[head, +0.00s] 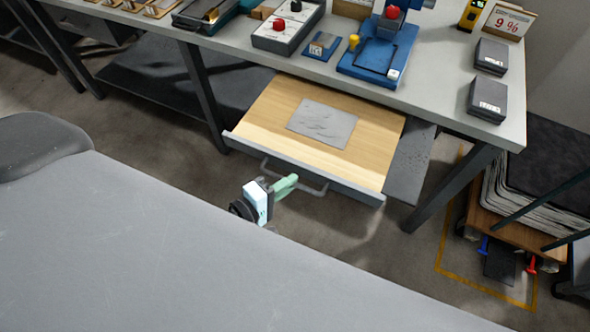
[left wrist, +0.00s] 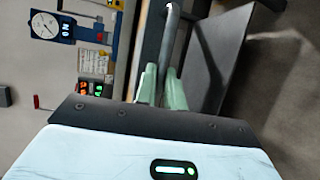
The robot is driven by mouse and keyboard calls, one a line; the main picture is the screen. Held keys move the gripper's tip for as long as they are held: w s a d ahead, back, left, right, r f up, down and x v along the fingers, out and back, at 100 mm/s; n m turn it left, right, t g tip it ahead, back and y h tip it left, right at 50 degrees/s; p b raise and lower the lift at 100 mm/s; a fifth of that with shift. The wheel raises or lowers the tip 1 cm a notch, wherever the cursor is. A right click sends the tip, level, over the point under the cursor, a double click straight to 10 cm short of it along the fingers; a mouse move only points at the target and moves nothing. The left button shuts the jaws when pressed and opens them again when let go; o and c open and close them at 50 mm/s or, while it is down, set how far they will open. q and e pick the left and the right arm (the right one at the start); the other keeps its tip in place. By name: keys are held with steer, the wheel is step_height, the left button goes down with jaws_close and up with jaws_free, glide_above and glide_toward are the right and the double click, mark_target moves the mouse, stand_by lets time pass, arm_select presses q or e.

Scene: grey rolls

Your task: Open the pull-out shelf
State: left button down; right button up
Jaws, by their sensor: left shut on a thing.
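The pull-out shelf (head: 372,136) is a wooden-bottomed drawer under the workbench. It stands well out from below the bench top, and a grey sheet (head: 323,123) lies in it. Its dark front has a grey bar handle (head: 318,191). My left gripper (head: 289,183), with pale green fingers, is shut on this handle in front of the shelf. In the left wrist view, the fingers of the gripper (left wrist: 163,88) are on either side of the handle bar (left wrist: 171,32). The exact contact is partly hidden. My right gripper is in neither view.
The workbench (head: 440,88) carries a blue device (head: 378,57), a control box with red buttons (head: 288,28) and dark boxes (head: 488,97). A bench leg (head: 450,188) stands right of the shelf. A loaded trolley (head: 535,170) is farther right. Floor shows before the shelf.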

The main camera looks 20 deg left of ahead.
arm_select(q)
steer(key=shift+s, duration=0.8)
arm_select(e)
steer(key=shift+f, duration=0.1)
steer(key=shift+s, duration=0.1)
arm_select(q)
steer(key=c, duration=1.5)
jaws_free()
